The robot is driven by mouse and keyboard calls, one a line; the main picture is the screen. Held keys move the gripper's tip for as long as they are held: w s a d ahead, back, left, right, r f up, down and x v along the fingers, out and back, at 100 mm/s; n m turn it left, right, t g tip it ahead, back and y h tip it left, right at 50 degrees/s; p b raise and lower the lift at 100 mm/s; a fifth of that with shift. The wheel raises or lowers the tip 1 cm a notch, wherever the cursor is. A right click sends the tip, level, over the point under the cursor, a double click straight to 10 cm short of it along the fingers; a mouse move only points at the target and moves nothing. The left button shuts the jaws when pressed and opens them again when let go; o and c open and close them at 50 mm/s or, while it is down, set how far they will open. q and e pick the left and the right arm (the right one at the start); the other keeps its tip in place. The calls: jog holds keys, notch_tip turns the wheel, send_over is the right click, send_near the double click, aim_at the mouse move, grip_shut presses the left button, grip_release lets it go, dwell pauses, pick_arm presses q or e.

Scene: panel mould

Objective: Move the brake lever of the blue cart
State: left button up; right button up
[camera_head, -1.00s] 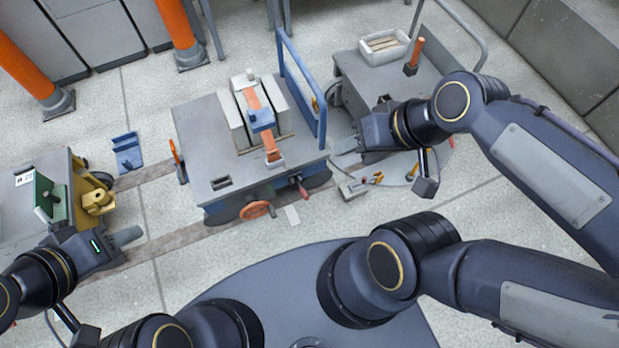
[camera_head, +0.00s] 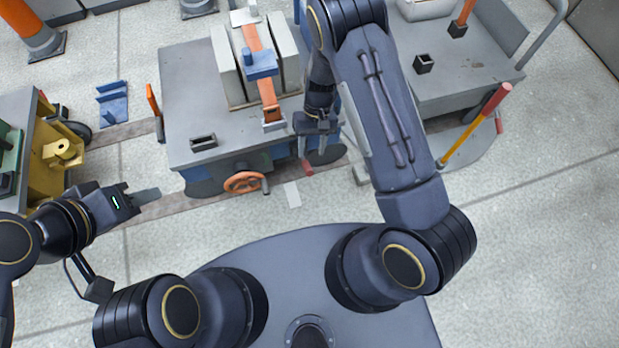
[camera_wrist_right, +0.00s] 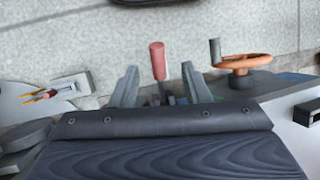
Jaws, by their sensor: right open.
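The blue cart (camera_head: 185,140) has a grey top and a blue lower body. A short red-handled lever (camera_head: 307,166) sticks out low at its front right; I take it as the brake lever. My right gripper (camera_head: 318,150) is at the cart's front right edge, over the lever. In the right wrist view the red handle (camera_wrist_right: 158,62) stands upright between the two open fingers, with a visible gap on each side. Its base is partly hidden by the gripper body. My left gripper (camera_head: 146,196) is in front of the cart's left side, away from it; its finger gap is unclear.
An orange handwheel (camera_head: 245,182) sits left of the lever on the cart's front. An orange handle (camera_head: 153,100) stands at the left side. A clamped panel stack (camera_head: 228,65) is on top. A grey trolley (camera_head: 465,75) stands right, with a red-and-yellow bar (camera_head: 475,127) beside it.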

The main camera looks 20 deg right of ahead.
aim_at(310, 170)
jog(key=b+x, duration=0.1)
jog(key=x, duration=0.4)
jog(key=b+x, duration=0.1)
jog(key=x, duration=0.4)
jog(key=shift+w+d+f, duration=0.1)
jog(key=shift+w+d, duration=0.05)
jog(key=shift+d, duration=0.05)
grip_shut()
